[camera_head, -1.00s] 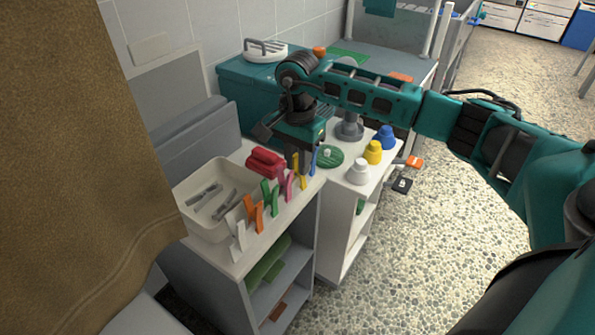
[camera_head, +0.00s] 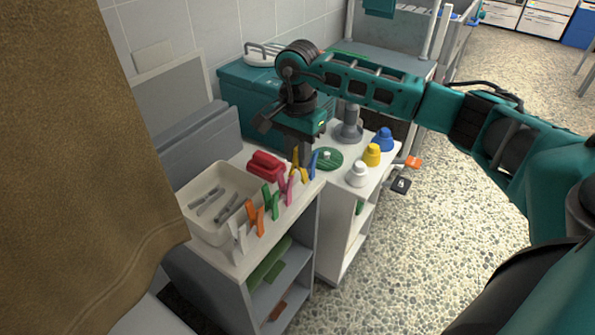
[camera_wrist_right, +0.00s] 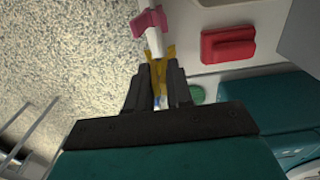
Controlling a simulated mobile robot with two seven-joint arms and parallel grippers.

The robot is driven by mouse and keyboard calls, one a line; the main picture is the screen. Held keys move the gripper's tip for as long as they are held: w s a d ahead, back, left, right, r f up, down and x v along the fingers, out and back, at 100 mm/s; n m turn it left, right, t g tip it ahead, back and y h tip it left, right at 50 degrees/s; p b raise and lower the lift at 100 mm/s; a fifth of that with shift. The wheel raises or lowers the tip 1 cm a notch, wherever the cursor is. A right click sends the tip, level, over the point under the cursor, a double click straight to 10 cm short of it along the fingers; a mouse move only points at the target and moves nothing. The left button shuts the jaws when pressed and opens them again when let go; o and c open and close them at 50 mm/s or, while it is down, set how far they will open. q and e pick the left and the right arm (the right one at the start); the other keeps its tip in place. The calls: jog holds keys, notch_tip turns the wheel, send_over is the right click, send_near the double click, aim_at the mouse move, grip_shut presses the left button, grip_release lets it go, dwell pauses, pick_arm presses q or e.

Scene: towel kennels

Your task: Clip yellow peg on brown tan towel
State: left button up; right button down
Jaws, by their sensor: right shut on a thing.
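The brown tan towel (camera_head: 80,170) hangs large and close at the left of the head view. Whether the peg still touches the shelf top cannot be told. My left gripper is not in view.
Pink (camera_head: 284,187), green (camera_head: 271,201), orange (camera_head: 254,222) and white pegs stand in the row. A pale bin (camera_head: 215,235) holds grey pieces. A red item (camera_head: 265,166), a green disc (camera_head: 328,158) and several bottles (camera_head: 371,155) are nearby. Open floor lies right.

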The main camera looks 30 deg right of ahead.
jog(key=shift+r+p, duration=1.25)
jog(key=shift+r, duration=0.85)
jog(key=shift+s+f, duration=0.1)
